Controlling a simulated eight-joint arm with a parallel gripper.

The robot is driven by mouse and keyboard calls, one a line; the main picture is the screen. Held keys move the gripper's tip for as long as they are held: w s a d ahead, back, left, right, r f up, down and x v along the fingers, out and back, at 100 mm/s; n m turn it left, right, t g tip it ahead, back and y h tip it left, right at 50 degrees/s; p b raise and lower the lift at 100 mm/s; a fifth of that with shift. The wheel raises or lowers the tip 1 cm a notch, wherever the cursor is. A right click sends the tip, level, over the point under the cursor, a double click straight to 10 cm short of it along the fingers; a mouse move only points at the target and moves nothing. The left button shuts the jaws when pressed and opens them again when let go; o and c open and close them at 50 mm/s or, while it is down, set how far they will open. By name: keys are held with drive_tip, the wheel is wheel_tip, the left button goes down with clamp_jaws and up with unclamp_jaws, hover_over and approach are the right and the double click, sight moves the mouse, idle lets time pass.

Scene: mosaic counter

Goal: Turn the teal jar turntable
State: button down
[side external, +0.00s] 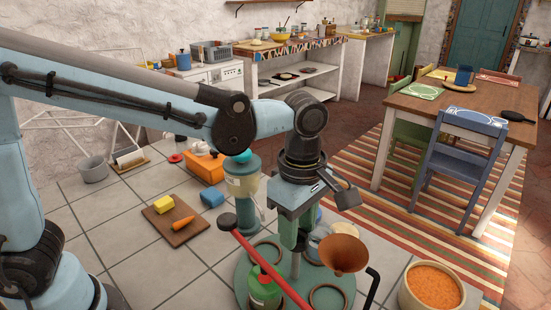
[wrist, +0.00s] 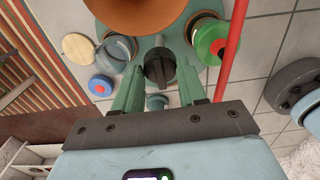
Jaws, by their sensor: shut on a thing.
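A green jar with a red knob (side external: 264,286) stands on the disc's near side and shows in the wrist view (wrist: 210,42).
A copper funnel (side external: 342,252) rises beside my gripper. A red bar (side external: 272,270) slants close past my fingers. A bowl of orange food (side external: 432,286) stands at right. A board with carrot and butter (side external: 176,226) lies left.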

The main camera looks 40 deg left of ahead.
drive_tip(key=c, duration=0.9)
unclamp_jaws()
drive_tip(key=shift+r, duration=0.15)
wheel_tip(320, 180, up, 12)
drive_tip(key=s+a+f+m+t, duration=0.2)
drive_tip(key=a+f+m, duration=0.3)
drive_tip(key=a+m, duration=0.4)
drive_tip(key=s+a+f+m+t, duration=0.2)
drive_tip(key=a+f+m+t, duration=0.3)
drive_tip(key=a+m, duration=0.4)
drive_tip(key=shift+s+f, duration=0.3)
drive_tip(key=shift+f, duration=0.15)
